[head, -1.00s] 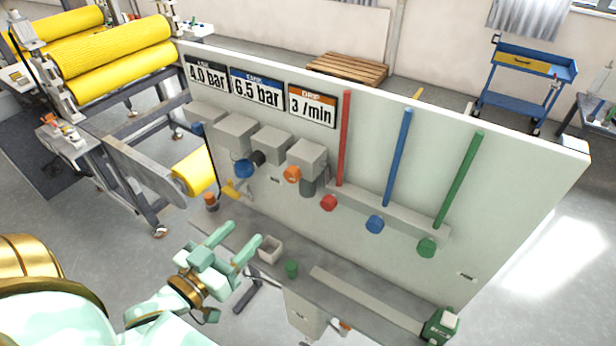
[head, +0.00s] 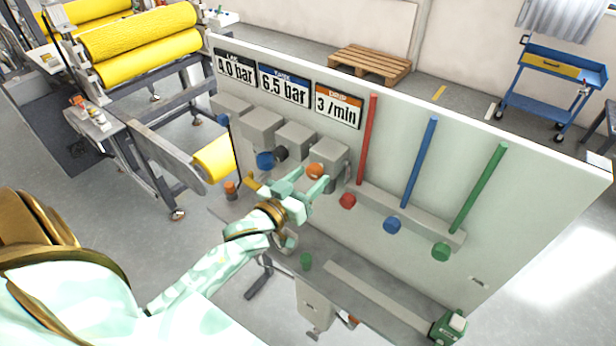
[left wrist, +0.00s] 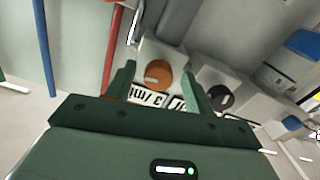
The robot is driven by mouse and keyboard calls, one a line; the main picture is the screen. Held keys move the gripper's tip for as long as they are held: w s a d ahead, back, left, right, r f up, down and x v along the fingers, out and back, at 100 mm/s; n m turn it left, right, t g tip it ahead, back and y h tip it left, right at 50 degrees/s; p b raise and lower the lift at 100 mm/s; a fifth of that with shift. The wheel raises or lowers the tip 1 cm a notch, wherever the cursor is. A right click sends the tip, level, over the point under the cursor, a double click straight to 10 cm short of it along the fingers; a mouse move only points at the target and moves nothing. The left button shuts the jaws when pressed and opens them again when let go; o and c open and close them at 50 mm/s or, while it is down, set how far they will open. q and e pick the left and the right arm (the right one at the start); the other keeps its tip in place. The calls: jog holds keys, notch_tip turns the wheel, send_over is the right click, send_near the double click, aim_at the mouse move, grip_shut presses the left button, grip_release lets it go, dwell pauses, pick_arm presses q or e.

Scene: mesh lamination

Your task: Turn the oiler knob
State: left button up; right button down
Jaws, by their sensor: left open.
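The oiler knob is the orange knob (head: 315,171) on a grey block below the "3 /min" drip sign (head: 338,106). It also shows in the left wrist view (left wrist: 158,73), between the two fingers and beyond their tips. My left gripper (head: 308,181) is open, its fingers pointing at the orange knob from the front. In the left wrist view the gripper (left wrist: 160,75) has one finger on each side of the knob. I cannot tell whether they touch it. My right gripper is in neither view.
A blue knob (head: 265,160) and a black knob (head: 281,153) sit left of the orange one. Red (head: 347,201), blue (head: 392,225) and green (head: 440,251) knobs are to the right, by coloured pipes. A small green knob (head: 306,261) stands on the ledge below.

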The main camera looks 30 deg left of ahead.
pick_arm(q)
jog(key=shift+w+d, duration=0.1)
jog(key=shift+w, duration=0.05)
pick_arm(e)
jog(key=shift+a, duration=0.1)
pick_arm(q)
jog(key=c, duration=1)
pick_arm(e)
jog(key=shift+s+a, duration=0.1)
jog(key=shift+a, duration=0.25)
pick_arm(q)
jog(key=shift+m, duration=0.3)
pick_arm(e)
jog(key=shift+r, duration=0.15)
